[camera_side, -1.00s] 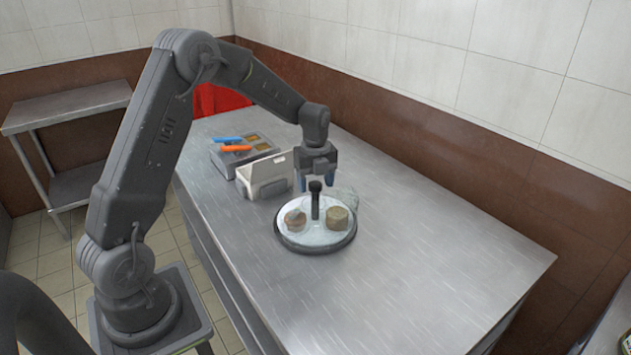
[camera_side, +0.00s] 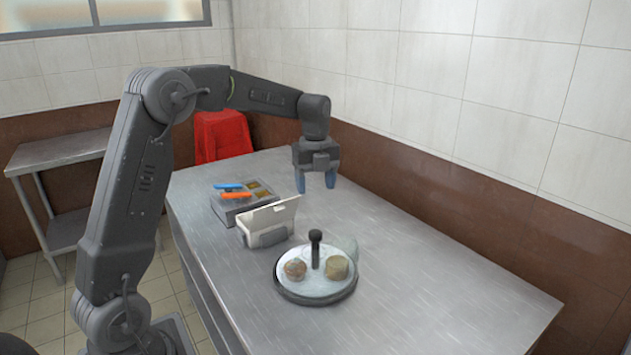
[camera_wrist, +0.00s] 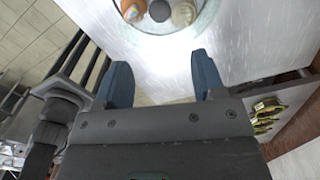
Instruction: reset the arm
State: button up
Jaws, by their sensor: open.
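My gripper (camera_side: 315,182) is open and empty, with its blue fingers pointing down above the far part of the steel table (camera_side: 420,270). In the wrist view my gripper (camera_wrist: 160,85) shows its two blue fingers wide apart with nothing between them. A round tray (camera_side: 316,292) with a dark rim and an upright black knob (camera_side: 315,248) stands on the table, below and nearer than my gripper. Two small round items sit on it, a reddish one (camera_side: 295,269) on the left and a tan one (camera_side: 336,267) on the right. A clear, dome-like shape shows behind the tan one, only faintly.
A white open box (camera_side: 268,222) stands left of my gripper. Behind it is a grey tray (camera_side: 228,205) with blue and orange pieces. A red stool or chair (camera_side: 221,136) stands beyond the table. The right part of the table is clear.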

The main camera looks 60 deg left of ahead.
jog(key=shift+d+r, duration=0.1)
jog(key=shift+r, duration=0.2)
jog(key=s+d+r+n+t, duration=0.2)
jog(key=s+d+r+n, duration=0.1)
jog(key=s+d+n, duration=0.45)
jog(key=s+d+r+n+t, duration=0.2)
jog(key=s+d+r+n, duration=0.3)
jog(key=s, duration=0.4)
jog(key=s+d+f+n+t, duration=0.1)
jog(key=s+d+f+n, duration=0.3)
jog(key=s+n, duration=0.4)
jog(key=shift+d+f+t, duration=0.3)
jog(key=shift+d, duration=0.05)
